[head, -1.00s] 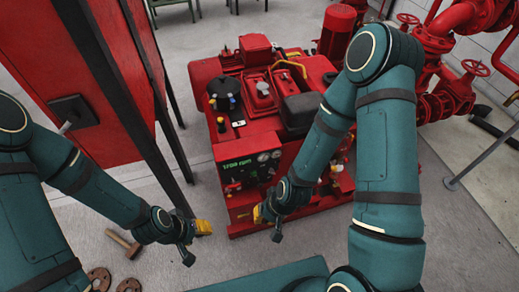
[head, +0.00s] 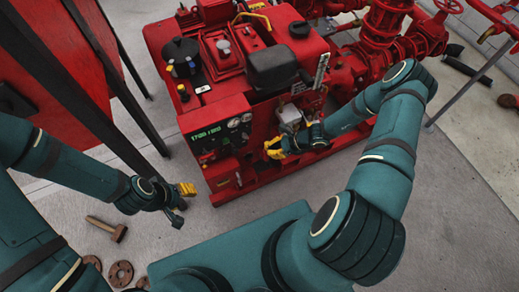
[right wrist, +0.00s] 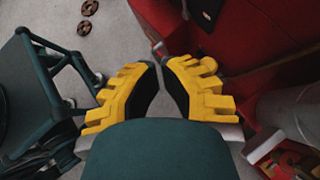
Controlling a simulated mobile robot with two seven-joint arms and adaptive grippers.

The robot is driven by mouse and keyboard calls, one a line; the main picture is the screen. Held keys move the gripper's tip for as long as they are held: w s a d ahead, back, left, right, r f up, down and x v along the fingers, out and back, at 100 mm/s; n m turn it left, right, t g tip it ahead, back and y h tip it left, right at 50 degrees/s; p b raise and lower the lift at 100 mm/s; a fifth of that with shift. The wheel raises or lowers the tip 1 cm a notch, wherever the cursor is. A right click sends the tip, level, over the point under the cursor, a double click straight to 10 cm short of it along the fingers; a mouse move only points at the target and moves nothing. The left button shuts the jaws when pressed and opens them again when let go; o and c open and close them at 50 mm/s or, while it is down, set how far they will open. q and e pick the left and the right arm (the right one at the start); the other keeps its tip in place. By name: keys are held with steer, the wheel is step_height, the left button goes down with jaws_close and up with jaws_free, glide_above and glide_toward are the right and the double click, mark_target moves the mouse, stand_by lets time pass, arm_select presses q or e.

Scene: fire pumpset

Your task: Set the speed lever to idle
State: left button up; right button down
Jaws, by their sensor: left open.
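The red pumpset engine (head: 225,115) fills the upper middle of the head view, with a control panel (head: 222,135) of gauges and a green display on its front. I cannot clearly pick out the speed lever; an upright pale marked plate (head: 322,68) stands on the engine's right side. My right gripper (head: 270,148) is beside the engine's front right, right of the panel, its yellow fingers pointing left. In the right wrist view it (right wrist: 160,65) shows a narrow gap between the fingertips and holds nothing. My left gripper (head: 190,190) is open and empty, low at the panel's left.
A grey metal box (head: 290,117) is close behind my right gripper. Red pipes and valves (head: 385,35) stand at the upper right. A red cabinet (head: 45,75) with dark posts is at the left. A hammer (head: 108,229) and round flanges (head: 120,272) lie on the floor.

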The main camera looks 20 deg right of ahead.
mark_target(235, 150)
arm_select(q)
steer(key=f+b, duration=0.2)
steer(key=shift+w+f, duration=0.25)
steer(key=shift+f, duration=0.05)
arm_select(e)
steer(key=w+a+f, duration=0.5)
steer(key=a, duration=0.4)
steer(key=shift+w+a+f, duration=0.15)
steer(key=shift+a+f, duration=0.05)
steer(key=shift+a, duration=0.1)
arm_select(q)
steer(key=shift+r, duration=0.1)
steer(key=p+v, duration=0.2)
steer(key=v, duration=0.1)
steer(key=shift+s+a+r+p, duration=0.1)
steer(key=shift+s+a+p, duration=0.05)
steer(key=shift+a+p, duration=0.2)
arm_select(e)
steer(key=a, duration=0.3)
arm_select(q)
steer(key=shift+d, duration=0.1)
arm_select(e)
steer(key=shift+d, duration=0.1)
